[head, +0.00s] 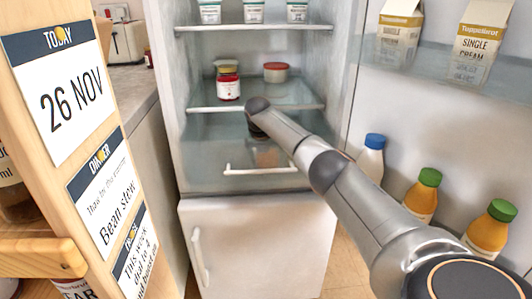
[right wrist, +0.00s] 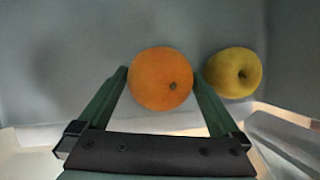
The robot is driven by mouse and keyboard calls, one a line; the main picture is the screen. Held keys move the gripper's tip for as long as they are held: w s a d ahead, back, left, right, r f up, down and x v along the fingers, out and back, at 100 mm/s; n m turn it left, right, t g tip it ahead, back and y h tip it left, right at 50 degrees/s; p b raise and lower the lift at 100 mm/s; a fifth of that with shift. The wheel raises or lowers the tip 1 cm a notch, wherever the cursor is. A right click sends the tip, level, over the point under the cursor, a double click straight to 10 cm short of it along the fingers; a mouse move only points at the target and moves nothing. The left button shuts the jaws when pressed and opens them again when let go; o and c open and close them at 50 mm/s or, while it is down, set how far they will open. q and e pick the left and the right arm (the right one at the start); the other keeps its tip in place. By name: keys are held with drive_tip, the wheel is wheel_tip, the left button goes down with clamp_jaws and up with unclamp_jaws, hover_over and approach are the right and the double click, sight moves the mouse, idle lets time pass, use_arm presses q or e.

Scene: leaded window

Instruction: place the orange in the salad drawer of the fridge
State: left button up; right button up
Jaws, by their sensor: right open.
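The orange (right wrist: 161,79) lies on the grey floor of the salad drawer, between the two green fingers of my right gripper (right wrist: 161,82). The fingers are open, one on each side of it; I cannot tell whether either touches it. In the head view my right arm reaches down into the salad drawer (head: 215,170), the clear bin with a white handle low in the fridge. The right gripper is mostly hidden there by my arm and the drawer front, where a faint orange-brown blur shows. My left gripper is not in view.
A yellow apple (right wrist: 233,73) lies right of the orange, close to the right finger. The fridge door (head: 420,110) stands open at right, with cartons (head: 479,48) and bottles (head: 422,195). A jar (head: 228,84) and red-lidded tub (head: 276,73) stand on the shelf above.

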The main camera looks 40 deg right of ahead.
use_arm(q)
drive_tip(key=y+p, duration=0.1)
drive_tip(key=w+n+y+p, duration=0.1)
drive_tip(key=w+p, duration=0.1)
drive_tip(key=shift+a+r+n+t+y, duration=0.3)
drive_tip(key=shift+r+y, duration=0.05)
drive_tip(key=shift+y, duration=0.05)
use_arm(e)
drive_tip(key=v, duration=1.2)
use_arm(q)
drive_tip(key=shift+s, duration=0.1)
